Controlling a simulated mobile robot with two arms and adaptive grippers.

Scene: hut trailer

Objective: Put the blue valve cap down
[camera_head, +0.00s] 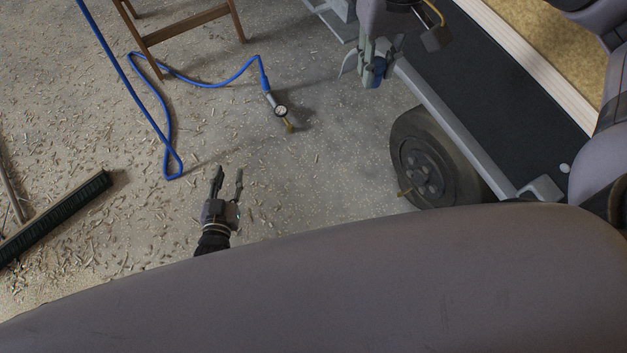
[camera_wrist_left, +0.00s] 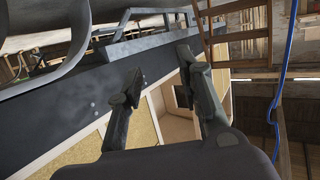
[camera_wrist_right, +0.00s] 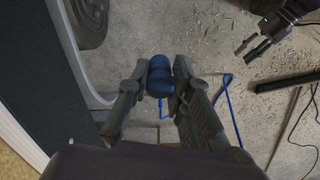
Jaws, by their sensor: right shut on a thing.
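The blue valve cap (camera_wrist_right: 160,77) is held between the two fingertips of my right gripper (camera_wrist_right: 160,80) in the right wrist view. In the head view the cap (camera_head: 379,68) shows as a small dark blue patch at my right gripper (camera_head: 374,66), which is near the trailer's edge, above and left of the wheel. My left gripper (camera_head: 229,180) is open and empty over the floor. In the left wrist view its fingers (camera_wrist_left: 160,85) are apart with nothing between them.
A broom head (camera_head: 60,215) lies at left among scattered wood chips. A wooden stool or ladder frame (camera_head: 188,24) stands at the top. The trailer's dark side (camera_head: 480,95) fills the right.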

